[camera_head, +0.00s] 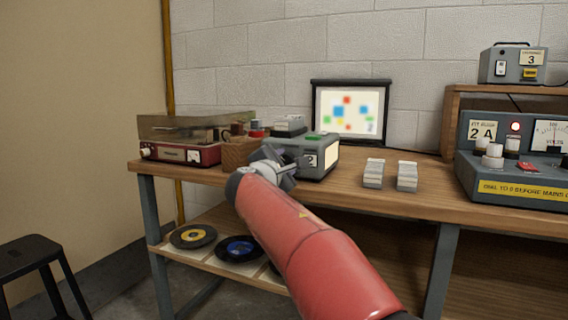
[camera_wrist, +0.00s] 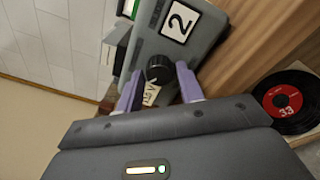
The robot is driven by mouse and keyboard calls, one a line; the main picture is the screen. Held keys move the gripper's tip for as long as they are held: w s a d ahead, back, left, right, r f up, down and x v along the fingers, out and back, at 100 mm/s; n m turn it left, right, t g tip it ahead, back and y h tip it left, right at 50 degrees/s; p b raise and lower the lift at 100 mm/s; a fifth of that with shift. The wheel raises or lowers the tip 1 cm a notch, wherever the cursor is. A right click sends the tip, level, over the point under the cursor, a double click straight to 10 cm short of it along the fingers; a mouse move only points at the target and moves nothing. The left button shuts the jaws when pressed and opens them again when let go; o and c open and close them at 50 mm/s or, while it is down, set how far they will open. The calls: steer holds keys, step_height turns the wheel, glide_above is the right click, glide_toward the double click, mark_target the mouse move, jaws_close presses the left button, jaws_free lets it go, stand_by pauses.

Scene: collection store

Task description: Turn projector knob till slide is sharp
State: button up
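The grey slide projector (camera_head: 318,160) stands on the bench with its lens side facing right. Its black knob (camera_wrist: 159,67) shows in the wrist view, on the grey side face below a label reading 2. The screen (camera_head: 346,110) behind shows several coloured squares with soft, blurred edges. My gripper (camera_wrist: 158,76) is open, with its two purple fingers on either side of the knob. Gaps show between fingers and knob, and I cannot tell how far the tips reach along it. In the head view my gripper (camera_head: 284,163) hides the knob.
A red record player (camera_head: 180,152) and a wicker basket (camera_head: 238,152) stand left of the projector. Slide stacks (camera_head: 374,173) and a grey control panel (camera_head: 515,165) are to the right. Records (camera_head: 193,236) lie on the lower shelf. A black stool (camera_head: 30,255) stands at left.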

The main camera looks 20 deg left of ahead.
steer(key=c, duration=0.6)
steer(key=shift+f+m+b, duration=0.25)
steer(key=shift+m+b, duration=0.25)
steer(key=shift+b, duration=0.3)
steer(key=shift+m+b, duration=0.6)
steer(key=shift+b, duration=0.05)
steer(key=shift+r+m+b, duration=0.2)
steer(key=shift+m+b, duration=0.3)
steer(key=shift+m, duration=0.5)
steer(key=o, duration=1)
steer(key=s+b, duration=0.2)
steer(key=s, duration=0.6)
steer(key=shift+f, duration=0.1)
